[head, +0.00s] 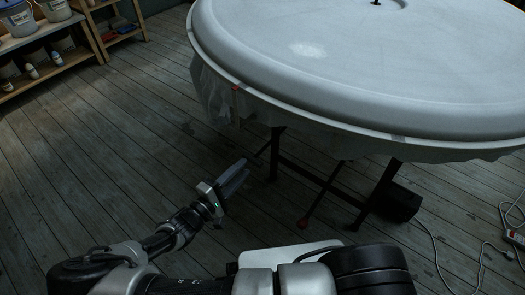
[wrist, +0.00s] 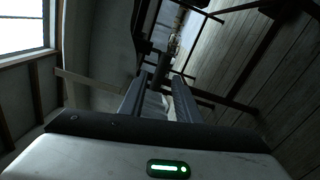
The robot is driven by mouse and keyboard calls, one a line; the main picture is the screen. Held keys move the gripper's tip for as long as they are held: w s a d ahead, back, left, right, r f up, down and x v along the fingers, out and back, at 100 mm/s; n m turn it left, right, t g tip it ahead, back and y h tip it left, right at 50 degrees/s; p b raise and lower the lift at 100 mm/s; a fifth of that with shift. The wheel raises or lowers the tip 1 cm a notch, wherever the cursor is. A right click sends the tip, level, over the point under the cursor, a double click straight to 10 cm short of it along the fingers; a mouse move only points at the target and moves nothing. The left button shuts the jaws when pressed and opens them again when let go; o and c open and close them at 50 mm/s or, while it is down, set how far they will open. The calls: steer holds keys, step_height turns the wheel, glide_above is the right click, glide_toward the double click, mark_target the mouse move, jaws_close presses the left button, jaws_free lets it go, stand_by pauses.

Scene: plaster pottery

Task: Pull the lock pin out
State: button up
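A large round white plaster form (head: 330,70) lies on a dark metal stand (head: 325,183). I cannot tell whether either is the lock pin. My gripper (head: 240,168) is in front of and below the form's left edge, left of the stand, apart from both red parts. In the wrist view its two fingers (wrist: 160,82) stand apart with nothing held between them. Dark stand parts show beyond the fingertips.
A wooden shelf (head: 85,28) with buckets and bottles stands at the back left. A dark box (head: 400,204) sits under the form at the right. A power strip (head: 514,238) and white cables lie at the far right. The plank floor (head: 110,130) at the left is clear.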

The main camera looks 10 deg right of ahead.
mark_target(262, 149)
steer(key=b+x, duration=0.1)
steer(key=x, duration=1)
steer(key=shift+w+d, duration=0.1)
jaws_close()
